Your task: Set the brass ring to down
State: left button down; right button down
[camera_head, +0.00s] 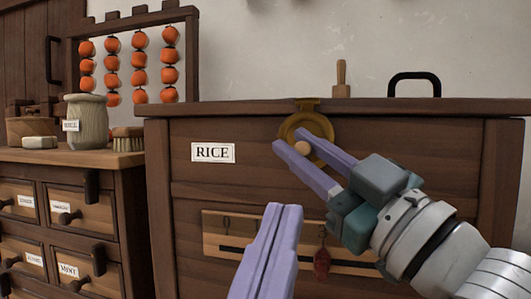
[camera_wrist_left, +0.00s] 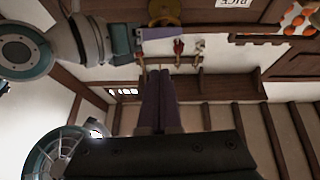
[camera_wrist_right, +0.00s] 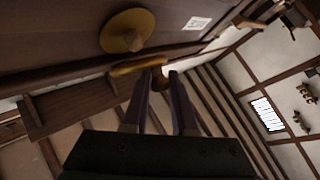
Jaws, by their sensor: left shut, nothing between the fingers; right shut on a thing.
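The brass ring (camera_head: 284,128) is on the front of the dark wooden chest marked RICE, below a small brass hasp at the lid edge. In the right wrist view the ring (camera_wrist_right: 138,66) shows nearly edge-on, standing off a round brass plate (camera_wrist_right: 118,28) with a central knob. My right gripper (camera_head: 290,150) is shut on the ring's edge; its fingertips (camera_wrist_right: 157,78) close around it in the right wrist view. My left gripper (camera_head: 286,208) is shut and empty, in front of the chest and below the ring. It also shows in the left wrist view (camera_wrist_left: 161,72).
A black handle (camera_head: 414,78) and a wooden peg (camera_head: 341,80) stand on top. At left are a drawer cabinet, a jar (camera_head: 86,118), a brush (camera_head: 128,138) and an abacus (camera_head: 181,60).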

pick_arm(q)
jog(key=w+d+r+n+t, duration=0.1)
jog(key=w+d+r, duration=0.2)
jog(key=w, duration=0.7)
jog(key=shift+r+y, duration=0.4)
jog(key=shift+r, duration=0.3)
jog(key=shift+f, duration=0.1)
